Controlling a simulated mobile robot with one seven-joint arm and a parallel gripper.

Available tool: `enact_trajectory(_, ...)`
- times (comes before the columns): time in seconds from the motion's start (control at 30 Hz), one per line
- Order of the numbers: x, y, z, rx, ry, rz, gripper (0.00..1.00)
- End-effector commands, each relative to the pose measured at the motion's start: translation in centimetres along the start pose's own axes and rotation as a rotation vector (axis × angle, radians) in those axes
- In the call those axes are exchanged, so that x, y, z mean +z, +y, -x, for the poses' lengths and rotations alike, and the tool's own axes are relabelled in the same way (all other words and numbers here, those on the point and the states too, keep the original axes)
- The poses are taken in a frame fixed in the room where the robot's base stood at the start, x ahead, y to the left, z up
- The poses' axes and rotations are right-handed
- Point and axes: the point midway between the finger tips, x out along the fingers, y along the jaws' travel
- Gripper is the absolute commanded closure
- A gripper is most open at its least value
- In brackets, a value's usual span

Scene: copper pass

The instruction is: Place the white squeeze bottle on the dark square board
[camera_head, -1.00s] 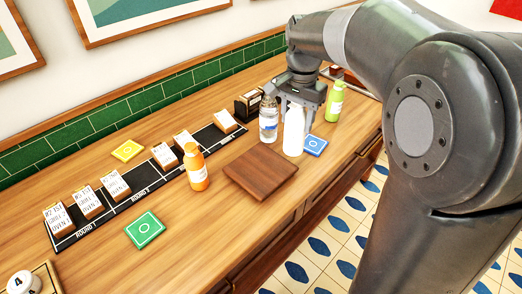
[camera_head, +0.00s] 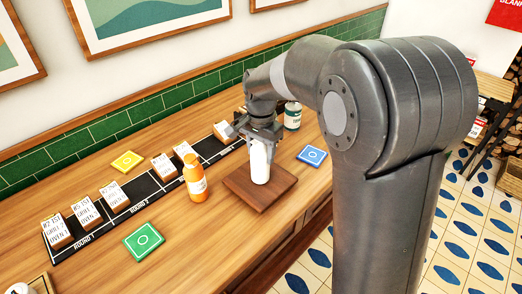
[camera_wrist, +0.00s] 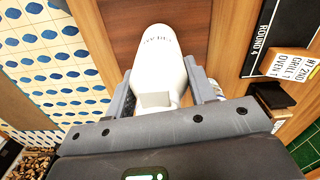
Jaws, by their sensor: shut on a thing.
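The white squeeze bottle (camera_head: 260,162) is upright between the fingers of my gripper (camera_head: 261,143), which is shut on its upper part. The bottle is over the middle of the dark square board (camera_head: 245,192). Its base appears at or very near the board's surface; I cannot tell whether it touches. In the wrist view, the bottle (camera_wrist: 155,55) lies between both fingers (camera_wrist: 160,92), with the brown board (camera_wrist: 200,25) behind it.
An orange bottle (camera_head: 195,178) stands just left of the board. A blue tile (camera_head: 311,155) lies to its right and a green tile (camera_head: 143,240) to the left. A black strip with cards (camera_head: 142,190) runs behind. Another bottle (camera_head: 292,117) stands behind, right of my gripper.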

Motion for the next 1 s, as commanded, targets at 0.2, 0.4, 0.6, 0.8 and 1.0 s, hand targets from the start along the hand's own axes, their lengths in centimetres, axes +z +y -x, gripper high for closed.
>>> enact_trajectory(0.2, 0.0, 0.0, -0.2, 0.0, 0.0, 0.0, 0.8)
enact_trajectory(0.4, 0.0, 0.0, -0.2, 0.0, 0.0, 0.0, 0.36)
enact_trajectory(0.6, 0.0, 0.0, -0.2, 0.0, 0.0, 0.0, 0.28)
enact_trajectory(0.8, 0.0, 0.0, 0.2, -0.001, 0.001, 0.0, 0.28)
enact_trajectory(1.0, -0.1, 0.0, 3.2, -0.004, 0.003, 0.0, 0.28)
